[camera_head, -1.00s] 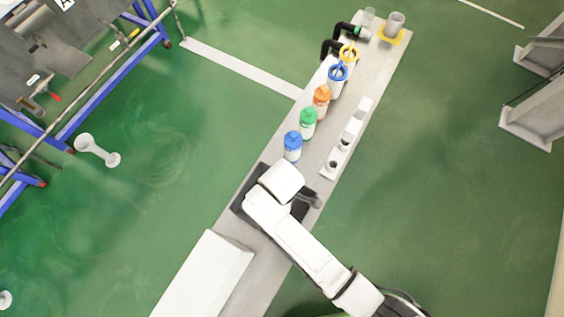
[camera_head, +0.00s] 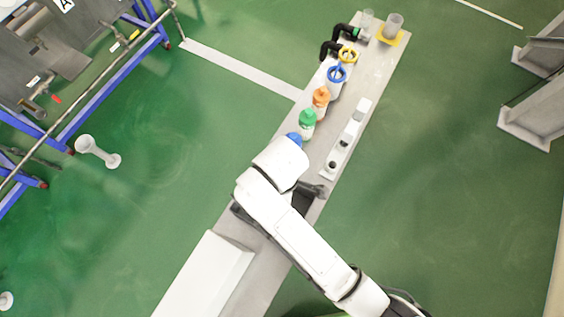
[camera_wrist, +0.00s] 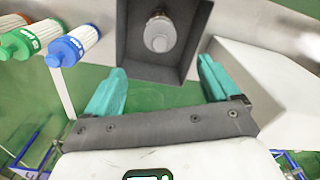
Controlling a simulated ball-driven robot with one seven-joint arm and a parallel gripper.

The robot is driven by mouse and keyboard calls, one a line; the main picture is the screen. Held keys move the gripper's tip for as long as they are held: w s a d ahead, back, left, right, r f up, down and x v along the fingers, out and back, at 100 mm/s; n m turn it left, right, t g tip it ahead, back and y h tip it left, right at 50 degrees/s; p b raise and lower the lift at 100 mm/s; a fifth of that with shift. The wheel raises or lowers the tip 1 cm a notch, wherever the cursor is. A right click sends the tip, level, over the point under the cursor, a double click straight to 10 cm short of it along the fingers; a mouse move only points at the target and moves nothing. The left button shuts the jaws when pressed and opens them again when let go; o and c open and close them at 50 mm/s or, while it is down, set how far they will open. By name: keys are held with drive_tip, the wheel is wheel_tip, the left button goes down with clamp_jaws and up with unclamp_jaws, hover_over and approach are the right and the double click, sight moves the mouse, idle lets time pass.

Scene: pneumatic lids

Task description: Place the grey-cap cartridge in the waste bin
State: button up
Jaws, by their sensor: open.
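The grey-cap cartridge (camera_wrist: 160,35) shows in the wrist view as a pale cylinder with a grey cap. It appears to stand inside the dark grey box-shaped waste bin (camera_wrist: 124,38), near the middle. My gripper (camera_wrist: 160,68) has teal fingers spread wide, with nothing between them. The cartridge and bin lie beyond the fingertips, apart from them. In the head view my white arm covers most of the bin and hides the cartridge.
A blue-cap bottle (camera_wrist: 72,45), a green-cap bottle (camera_head: 307,118) and an orange-cap bottle (camera_head: 321,97) stand along the bench. A white holder with sockets (camera_head: 345,143) is to their right. A white box (camera_head: 205,275) lies at the near end.

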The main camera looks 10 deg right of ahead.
drive_tip(key=shift+r, duration=0.3)
drive_tip(key=s+d+r+m, duration=0.1)
drive_tip(key=s+d+m, duration=0.3)
drive_tip(key=d, duration=0.4)
drive_tip(key=s+d+r+m, duration=0.1)
drive_tip(key=s+d+m, duration=0.3)
drive_tip(key=d+m, duration=0.2)
drive_tip(key=s+d+r+m+t, duration=0.1)
drive_tip(key=s+d+m, duration=0.3)
drive_tip(key=d, duration=0.6)
drive_tip(key=shift+d+m, duration=0.35)
drive_tip(key=shift+m, duration=0.35)
drive_tip(key=shift+r, duration=0.1)
